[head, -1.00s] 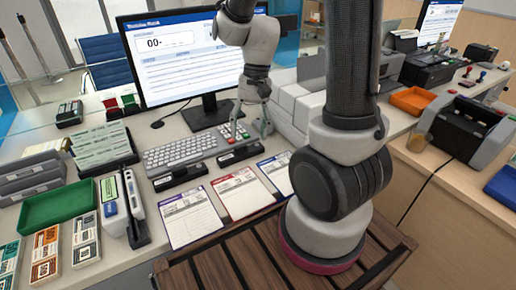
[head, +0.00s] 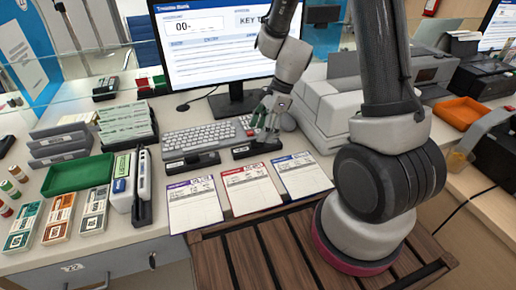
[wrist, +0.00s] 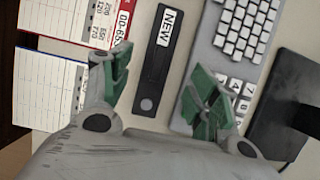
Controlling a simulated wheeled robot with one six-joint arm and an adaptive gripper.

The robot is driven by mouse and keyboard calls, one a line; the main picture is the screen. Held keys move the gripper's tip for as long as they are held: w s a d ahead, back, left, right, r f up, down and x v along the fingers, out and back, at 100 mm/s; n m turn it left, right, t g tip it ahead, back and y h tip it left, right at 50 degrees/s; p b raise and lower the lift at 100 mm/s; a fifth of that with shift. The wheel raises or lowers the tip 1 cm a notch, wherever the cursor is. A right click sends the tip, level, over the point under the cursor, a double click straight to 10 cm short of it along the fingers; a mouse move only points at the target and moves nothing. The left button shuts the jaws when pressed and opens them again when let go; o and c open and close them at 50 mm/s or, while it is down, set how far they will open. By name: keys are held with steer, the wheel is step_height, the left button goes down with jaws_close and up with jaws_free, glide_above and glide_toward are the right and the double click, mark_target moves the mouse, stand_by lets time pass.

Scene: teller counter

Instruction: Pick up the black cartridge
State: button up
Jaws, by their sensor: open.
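A black cartridge (wrist: 151,75) with a white NEW label lies between the spread green-padded fingers of my gripper (wrist: 158,98) in the wrist view. In the head view this cartridge (head: 243,153) lies on the counter in front of the keyboard's right end. My gripper (head: 268,124) is open just above it, pointing down. I cannot tell how much height separates the fingertips from it. A second black cartridge (head: 192,165) with a white label lies to its left; its label is too small to read.
A keyboard (head: 199,139) and monitor (head: 215,50) stand behind. Three forms, purple (head: 194,205), red (head: 250,190) and blue (head: 302,177), lie in front. A grey machine (head: 325,110) stands right of my gripper. A green tray (head: 78,175) is at left.

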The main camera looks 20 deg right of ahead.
mark_target(257, 146)
steer(key=x, duration=0.5)
steer(key=shift+s+f, duration=0.1)
steer(key=shift+f, duration=0.35)
steer(key=shift+c, duration=0.2)
steer(key=c, duration=1.1)
steer(key=shift+r, duration=0.1)
